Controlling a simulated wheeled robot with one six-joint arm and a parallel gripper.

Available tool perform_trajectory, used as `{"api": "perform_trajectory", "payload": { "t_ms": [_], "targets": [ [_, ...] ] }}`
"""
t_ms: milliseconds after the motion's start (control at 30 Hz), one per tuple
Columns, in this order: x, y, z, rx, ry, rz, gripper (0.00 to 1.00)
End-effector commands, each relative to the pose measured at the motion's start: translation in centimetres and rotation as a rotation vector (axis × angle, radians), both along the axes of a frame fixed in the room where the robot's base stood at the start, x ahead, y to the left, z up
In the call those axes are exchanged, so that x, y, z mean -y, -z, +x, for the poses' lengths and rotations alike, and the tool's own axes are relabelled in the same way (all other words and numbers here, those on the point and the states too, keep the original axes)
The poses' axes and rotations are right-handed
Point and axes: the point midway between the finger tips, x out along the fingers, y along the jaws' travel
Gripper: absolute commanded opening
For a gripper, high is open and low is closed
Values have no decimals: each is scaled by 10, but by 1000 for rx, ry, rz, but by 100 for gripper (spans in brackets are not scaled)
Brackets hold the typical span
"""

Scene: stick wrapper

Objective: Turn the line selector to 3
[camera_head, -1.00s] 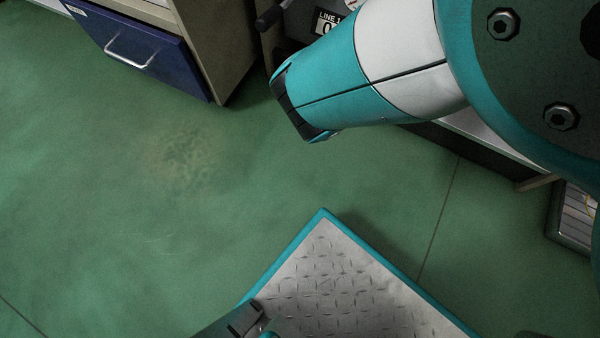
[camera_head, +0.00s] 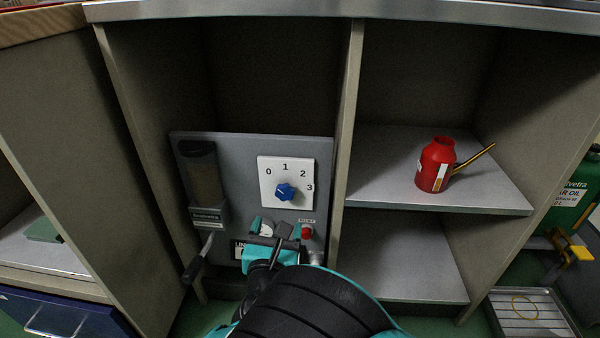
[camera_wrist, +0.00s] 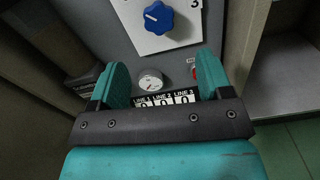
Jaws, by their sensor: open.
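The line selector is a blue knob (camera_head: 285,192) on a white plate (camera_head: 268,192) marked 0, 1, 2 and 3, on a grey panel (camera_head: 240,170) in the left cabinet bay. The knob (camera_wrist: 158,17) also shows at the top of the wrist view. Its pale mark lies on its left side, towards the 0 side; the 3 is at the right. My gripper (camera_head: 278,238) is open and empty in front of the panel, below the knob. In the wrist view its two teal fingers (camera_wrist: 163,76) stand apart, with the knob beyond them, untouched.
Below the knob are a round gauge (camera_wrist: 150,80), a red button (camera_head: 307,231) and a LINE 1–3 counter (camera_wrist: 165,99). A dispenser (camera_head: 203,172) and a crank (camera_head: 198,260) are at the left. Cabinet walls flank the panel. A red oil can (camera_head: 436,166) stands on the right shelf.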

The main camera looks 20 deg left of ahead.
Motion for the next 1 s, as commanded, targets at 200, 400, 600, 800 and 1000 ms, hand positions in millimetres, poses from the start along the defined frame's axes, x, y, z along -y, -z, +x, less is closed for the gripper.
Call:
{"api": "perform_trajectory", "payload": {
  "t_ms": [200, 400, 600, 800, 1000],
  "targets": [
    [-12, 5, 50, 3, 3, 8, 72],
    [-21, 4, 85, 4, 1, 6, 72],
    [-26, 2, 102, 2, -2, 4, 72],
    [-27, 1, 105, 2, -3, 2, 72],
    [-26, 0, 105, 2, -3, 2, 54]
  ]
}}
